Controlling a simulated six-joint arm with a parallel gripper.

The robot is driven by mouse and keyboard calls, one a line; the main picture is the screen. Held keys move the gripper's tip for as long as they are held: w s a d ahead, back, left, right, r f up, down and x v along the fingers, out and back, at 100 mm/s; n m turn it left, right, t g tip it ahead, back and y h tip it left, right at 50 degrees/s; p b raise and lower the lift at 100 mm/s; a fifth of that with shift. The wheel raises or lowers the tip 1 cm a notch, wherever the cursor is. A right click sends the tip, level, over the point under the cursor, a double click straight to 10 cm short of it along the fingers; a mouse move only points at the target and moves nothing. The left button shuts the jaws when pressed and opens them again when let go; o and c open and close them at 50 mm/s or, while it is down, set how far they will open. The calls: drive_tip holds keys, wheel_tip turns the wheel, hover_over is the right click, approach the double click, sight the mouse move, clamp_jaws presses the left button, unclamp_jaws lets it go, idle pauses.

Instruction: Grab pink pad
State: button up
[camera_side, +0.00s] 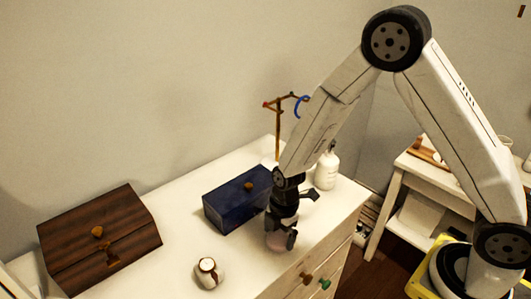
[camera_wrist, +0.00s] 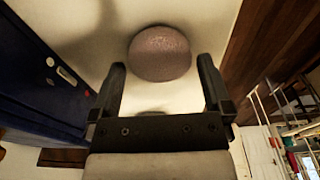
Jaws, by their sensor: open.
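The pink pad (camera_wrist: 160,54) is a round, dull pink disc on the white dresser top. In the wrist view it lies just beyond my open fingertips, roughly centred between them. My gripper (camera_wrist: 160,80) is open and empty, with one black finger on each side of the view. In the side view my gripper (camera_side: 280,238) points down over the dresser near its front edge. The pad (camera_side: 277,243) shows there just below the fingers, partly hidden by them. I cannot tell whether any finger touches it.
A dark blue box (camera_side: 236,203) stands close left of my gripper on the dresser (camera_side: 170,250). A white bottle (camera_side: 327,170) and a jewellery stand (camera_side: 278,130) are behind.

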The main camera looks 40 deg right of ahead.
sight(279, 236)
drive_tip(key=shift+f, duration=0.55)
drive_tip(key=c, duration=1)
drive_tip(key=shift+o, duration=0.2)
drive_tip(key=shift+r, duration=0.15)
wheel_tip(279, 236, up, 10)
idle(0.8)
